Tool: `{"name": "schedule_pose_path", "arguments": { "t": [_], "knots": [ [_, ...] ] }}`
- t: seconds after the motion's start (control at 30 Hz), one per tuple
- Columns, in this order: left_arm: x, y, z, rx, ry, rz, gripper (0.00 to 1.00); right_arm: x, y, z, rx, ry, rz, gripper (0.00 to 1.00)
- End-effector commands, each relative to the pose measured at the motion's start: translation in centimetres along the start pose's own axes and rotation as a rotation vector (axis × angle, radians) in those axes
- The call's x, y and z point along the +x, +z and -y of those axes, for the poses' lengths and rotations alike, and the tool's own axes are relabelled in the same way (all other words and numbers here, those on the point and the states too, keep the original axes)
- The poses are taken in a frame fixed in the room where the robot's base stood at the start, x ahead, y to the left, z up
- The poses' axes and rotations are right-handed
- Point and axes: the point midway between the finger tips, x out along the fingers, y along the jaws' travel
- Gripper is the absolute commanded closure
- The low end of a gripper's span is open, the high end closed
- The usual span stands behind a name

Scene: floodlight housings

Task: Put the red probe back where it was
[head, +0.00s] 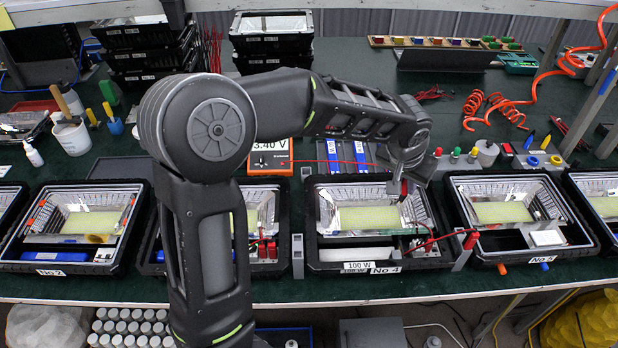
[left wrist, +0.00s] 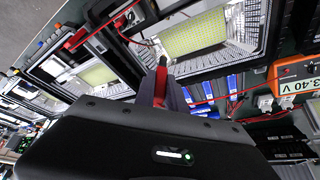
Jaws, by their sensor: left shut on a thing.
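My left gripper (head: 404,178) reaches in from the left, pointing down over the back right part of the No 4 floodlight housing (head: 312,215). It is shut on the red probe (head: 404,189), whose red body shows just below the fingers. In the left wrist view the red probe (left wrist: 160,82) stands out from the fingertips, against the edge of a housing with a yellow LED panel (left wrist: 193,33). I cannot tell whether its tip touches anything. The orange meter (head: 270,158) reads 3.40 V, and a red lead runs right from it. My right gripper does not show.
Housings No 2 (head: 17,250) and No 5 (head: 588,240) stand in the row either side. A red clip (head: 471,240) with a red wire stands at No 4's right edge. Blue battery packs (head: 336,157) lie behind No 4. Coloured posts and a coiled orange hose (head: 495,108) are at right.

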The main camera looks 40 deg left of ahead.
Motion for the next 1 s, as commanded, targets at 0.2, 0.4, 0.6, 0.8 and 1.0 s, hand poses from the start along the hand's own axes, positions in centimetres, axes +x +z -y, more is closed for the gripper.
{"name": "schedule_pose_path", "arguments": {
  "t": [0.2, 0.4, 0.6, 0.8, 1.0],
  "knots": [
    [2.0, -0.8, 3.8, -0.095, -0.043, -0.001, 1.00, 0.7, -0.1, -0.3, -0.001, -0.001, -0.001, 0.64],
    [5.5, -1.8, 12.9, -0.295, -0.137, -0.003, 1.00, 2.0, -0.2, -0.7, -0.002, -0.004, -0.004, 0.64],
    [7.6, -2.0, 23.8, -0.501, -0.233, -0.007, 1.00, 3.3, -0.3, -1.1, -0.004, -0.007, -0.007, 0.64],
    [7.5, -2.0, 30.5, -0.613, -0.281, -0.009, 1.00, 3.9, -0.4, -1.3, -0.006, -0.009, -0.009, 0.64],
    [7.2, -2.0, 31.8, -0.634, -0.289, -0.008, 1.00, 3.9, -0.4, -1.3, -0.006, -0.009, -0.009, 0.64]
  ]
}}
